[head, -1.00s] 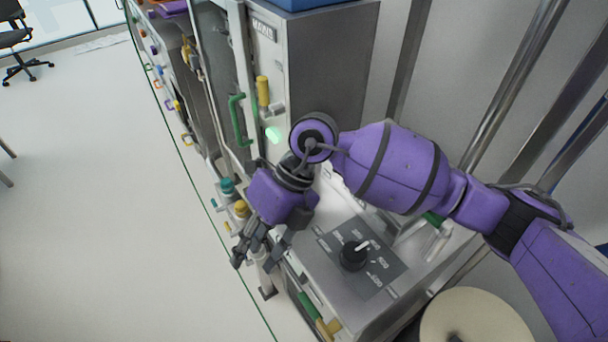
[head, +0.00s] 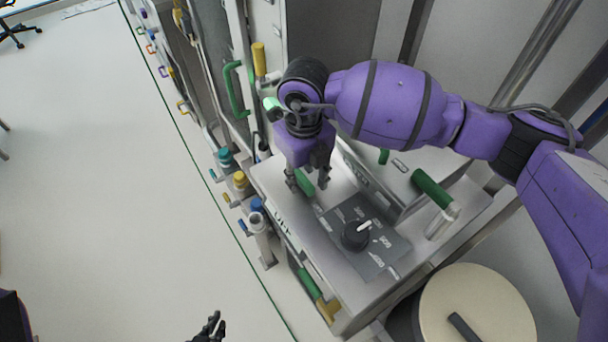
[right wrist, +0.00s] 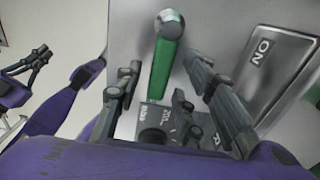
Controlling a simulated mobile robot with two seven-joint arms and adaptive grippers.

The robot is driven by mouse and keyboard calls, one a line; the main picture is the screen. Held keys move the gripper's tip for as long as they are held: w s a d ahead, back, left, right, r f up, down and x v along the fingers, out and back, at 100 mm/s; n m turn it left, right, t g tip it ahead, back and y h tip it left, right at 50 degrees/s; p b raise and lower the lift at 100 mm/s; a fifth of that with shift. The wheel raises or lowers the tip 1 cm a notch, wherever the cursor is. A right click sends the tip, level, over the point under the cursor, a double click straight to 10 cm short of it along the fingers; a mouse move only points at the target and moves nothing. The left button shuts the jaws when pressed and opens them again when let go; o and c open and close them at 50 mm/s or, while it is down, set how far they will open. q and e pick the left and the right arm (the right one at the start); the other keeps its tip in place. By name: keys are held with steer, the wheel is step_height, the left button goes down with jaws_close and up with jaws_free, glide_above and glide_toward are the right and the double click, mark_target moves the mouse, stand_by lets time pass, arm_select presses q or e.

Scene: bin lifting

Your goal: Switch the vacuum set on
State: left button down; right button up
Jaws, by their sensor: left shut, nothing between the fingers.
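The vacuum set (head: 272,178) is a grey metal unit with a black dial (head: 356,235) on a dark scale plate. A raised flap or switch marked "ON" shows in the right wrist view (right wrist: 262,82). My right gripper (head: 308,185) points down over the unit's top, behind the dial. Its fingers are apart, with a green handle (head: 304,183) between or just below them; contact cannot be told. This green handle also shows in the right wrist view (right wrist: 163,65). My left gripper (head: 216,322) is shut and empty, low over the floor side.
Another green handle (head: 432,188) stands at the unit's right. Coloured valves (head: 240,180) line its left side. A tall cabinet with a green handle (head: 233,90) stands behind. A round cream lid (head: 475,305) is at the front right.

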steer(key=shift+f, duration=0.1)
jaws_close()
stand_by(0.4)
